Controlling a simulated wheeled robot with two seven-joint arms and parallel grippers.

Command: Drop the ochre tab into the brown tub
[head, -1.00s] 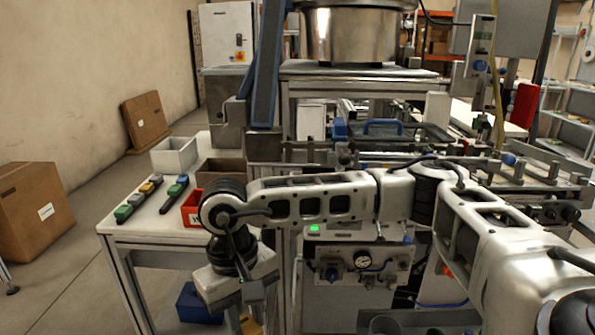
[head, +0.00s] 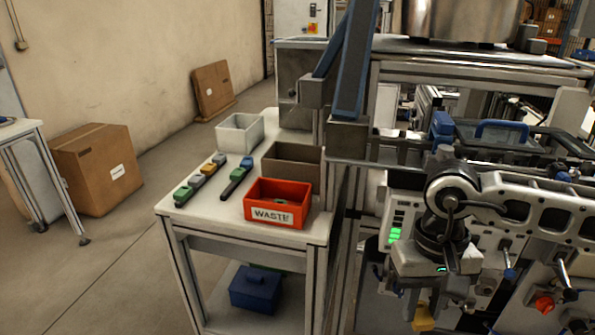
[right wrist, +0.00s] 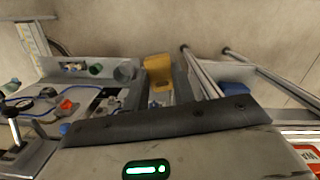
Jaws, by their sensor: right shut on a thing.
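The ochre tab (head: 423,318) is in my right gripper (head: 424,303), which points down at the lower right of the head view. In the right wrist view the tab (right wrist: 157,72) shows beyond the dark edge of the gripper housing; the fingertips are mostly hidden there. The brown tub (head: 290,168) stands on the white side table, behind the red waste bin, which hides part of its front. The tub's inside is only partly visible. My right gripper is right of the tub and apart from it, in front of the machine. My left gripper is not in view.
The red waste bin (head: 266,213) stands at the table's front right, and a pale grey tub (head: 240,143) at the back. Two dark strips with coloured blocks lie left. A blue box (head: 255,290) sits on the lower shelf. A machine frame (head: 345,150) rises right of the brown tub.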

